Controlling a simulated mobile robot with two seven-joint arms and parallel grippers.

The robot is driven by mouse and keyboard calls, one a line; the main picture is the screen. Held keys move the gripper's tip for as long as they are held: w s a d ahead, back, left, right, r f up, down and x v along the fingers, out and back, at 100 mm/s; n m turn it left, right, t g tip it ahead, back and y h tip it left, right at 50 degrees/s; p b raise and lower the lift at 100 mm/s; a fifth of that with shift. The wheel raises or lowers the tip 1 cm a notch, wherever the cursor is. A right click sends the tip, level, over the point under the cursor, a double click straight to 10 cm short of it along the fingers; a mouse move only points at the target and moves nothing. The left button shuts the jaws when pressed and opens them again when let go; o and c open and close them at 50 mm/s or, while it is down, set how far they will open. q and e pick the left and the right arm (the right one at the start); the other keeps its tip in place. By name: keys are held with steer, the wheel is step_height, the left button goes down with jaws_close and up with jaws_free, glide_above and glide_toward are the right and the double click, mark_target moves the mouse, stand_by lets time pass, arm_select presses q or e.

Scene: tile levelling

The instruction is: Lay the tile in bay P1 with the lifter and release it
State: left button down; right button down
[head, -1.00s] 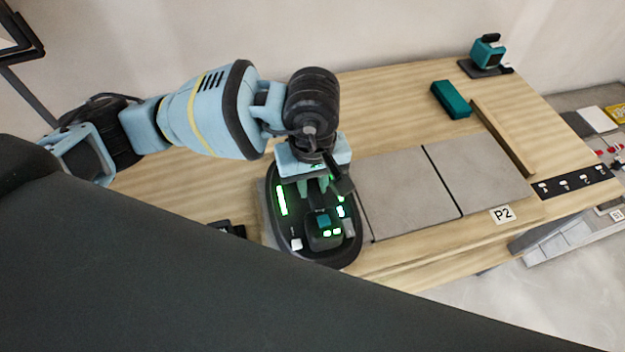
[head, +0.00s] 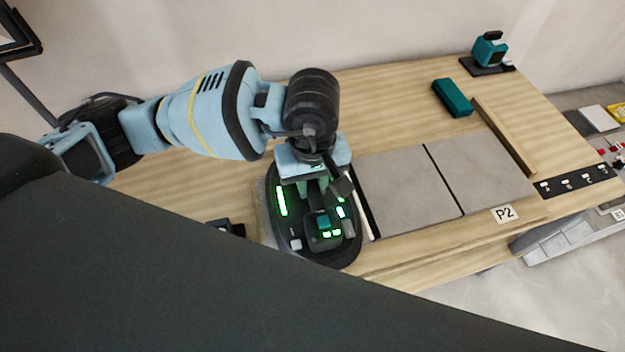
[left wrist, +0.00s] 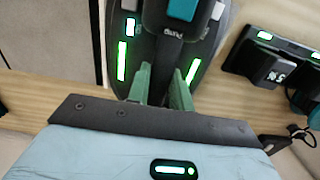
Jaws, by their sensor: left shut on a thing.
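The lifter (head: 351,248), a black oval body with green lights, sits over a grey tile (head: 263,213) that shows only as a thin rim. My left gripper (head: 322,188) is shut on the lifter's handle from above. In the left wrist view its green fingers (left wrist: 160,88) straddle the middle of the lifter (left wrist: 203,50). Two laid grey tiles (head: 405,190) lie to the right, the far one by the P2 label (head: 503,214). A dark gap separates the lifter's tile from them. No P1 label shows. Whether the tile touches its bed cannot be told.
A teal device (head: 488,50) stands at the back right. A black device (head: 225,228) is close left of the lifter, also in the left wrist view (left wrist: 258,60). The table's back left is clear.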

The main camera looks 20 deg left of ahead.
arm_select(q)
steer(key=shift+r, duration=0.1)
steer(key=c, duration=1.2)
jaws_free()
steer(key=shift+o, duration=0.2)
steer(key=shift+f, duration=0.2)
steer(key=shift+r, duration=4.05)
